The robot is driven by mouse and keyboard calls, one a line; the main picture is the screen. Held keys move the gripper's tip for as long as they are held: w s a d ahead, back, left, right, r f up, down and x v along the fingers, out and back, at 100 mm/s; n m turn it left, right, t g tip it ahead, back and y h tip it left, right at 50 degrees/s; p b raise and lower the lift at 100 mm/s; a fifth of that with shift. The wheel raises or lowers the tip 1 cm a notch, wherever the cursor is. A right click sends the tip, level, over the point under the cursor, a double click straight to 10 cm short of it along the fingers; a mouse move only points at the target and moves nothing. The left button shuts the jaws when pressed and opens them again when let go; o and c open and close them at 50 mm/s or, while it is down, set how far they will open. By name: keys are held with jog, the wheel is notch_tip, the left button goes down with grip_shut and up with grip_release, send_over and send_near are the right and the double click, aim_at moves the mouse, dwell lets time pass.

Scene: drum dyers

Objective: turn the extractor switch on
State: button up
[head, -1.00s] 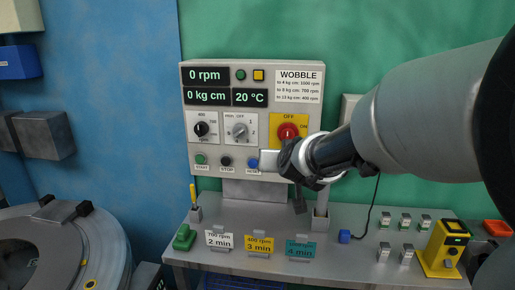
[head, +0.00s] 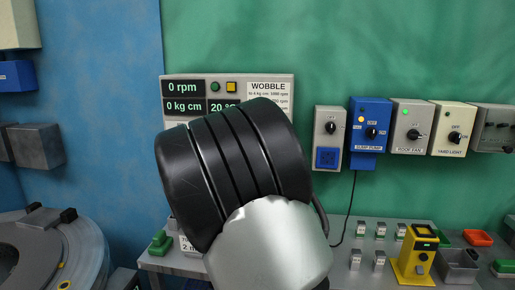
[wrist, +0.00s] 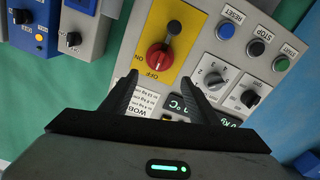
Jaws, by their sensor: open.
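The red rotary switch (wrist: 158,55) sits on a yellow plate (wrist: 183,62) marked OFF and ON, on the grey control panel (wrist: 288,75). No label naming an extractor is readable on it. In the wrist view the panel appears upside down, and I cannot tell for sure which mark the knob points to. My gripper (wrist: 158,90) is open and empty. Its two fingers point toward the yellow plate, just short of the red knob in the picture, one on each side. In the head view my arm hides the gripper, the red switch and much of the panel (head: 284,82).
Right of the panel hang a grey box (head: 328,127), a blue sump pump box (head: 370,115), a roof fan box (head: 411,112) and a yard light box (head: 454,115). Below is a bench with a yellow device (head: 414,255). A drum (head: 75,250) stands at left.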

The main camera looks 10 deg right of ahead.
jog(key=x, duration=1.2)
jog(key=shift+w, duration=0.3)
jog(key=shift+d+f, duration=0.1)
jog(key=shift+d, duration=0.05)
jog(key=c, duration=1)
jog(key=shift+c, duration=0.2)
